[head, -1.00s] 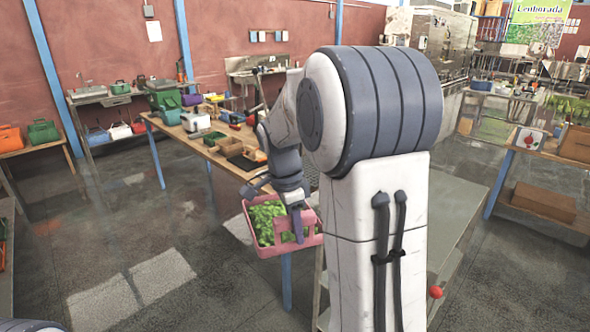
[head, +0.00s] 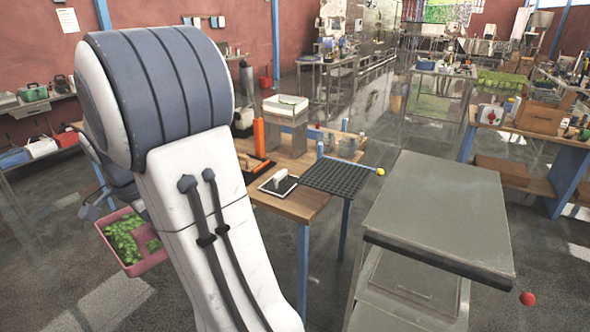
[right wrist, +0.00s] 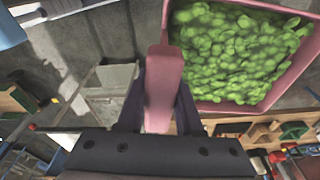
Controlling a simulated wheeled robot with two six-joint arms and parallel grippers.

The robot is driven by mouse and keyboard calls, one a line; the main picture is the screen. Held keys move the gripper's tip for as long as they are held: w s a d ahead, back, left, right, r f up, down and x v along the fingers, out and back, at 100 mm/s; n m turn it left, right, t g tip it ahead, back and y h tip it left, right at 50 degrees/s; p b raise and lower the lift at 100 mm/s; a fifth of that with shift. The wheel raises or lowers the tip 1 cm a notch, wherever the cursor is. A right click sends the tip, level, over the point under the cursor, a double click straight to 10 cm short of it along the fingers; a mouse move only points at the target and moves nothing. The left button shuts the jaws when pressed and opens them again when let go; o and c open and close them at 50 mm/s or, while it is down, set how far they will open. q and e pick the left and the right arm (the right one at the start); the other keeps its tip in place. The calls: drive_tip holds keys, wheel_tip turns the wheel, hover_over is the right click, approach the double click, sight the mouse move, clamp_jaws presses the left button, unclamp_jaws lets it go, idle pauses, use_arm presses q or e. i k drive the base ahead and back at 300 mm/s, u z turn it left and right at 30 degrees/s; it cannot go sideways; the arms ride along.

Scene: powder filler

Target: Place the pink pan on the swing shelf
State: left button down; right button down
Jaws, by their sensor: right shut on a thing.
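The pink pan (head: 149,264) holds green leaves and hangs above the floor at the left of the head view, partly hidden by my right arm. It also shows in the right wrist view (right wrist: 283,88), at the upper right. My right gripper (right wrist: 160,97) is shut on the pan's pink upright part, with a dark finger on each side. A black mesh shelf (head: 343,178) with a yellow knob juts out beside the wooden table; it looks like the swing shelf. Its visible top is bare, and the pan is well to its left. My left gripper is not in view.
The wooden table (head: 311,203) holds a dark tablet-like item (head: 278,184), an orange cylinder (head: 259,137) and a pale box device (head: 286,108).

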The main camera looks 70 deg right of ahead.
sight(337, 175)
drive_tip(key=z, duration=0.2)
drive_tip(key=i, duration=1.3)
drive_tip(key=z, duration=1.6)
drive_tip(key=i, duration=0.95)
drive_tip(key=z, duration=0.85)
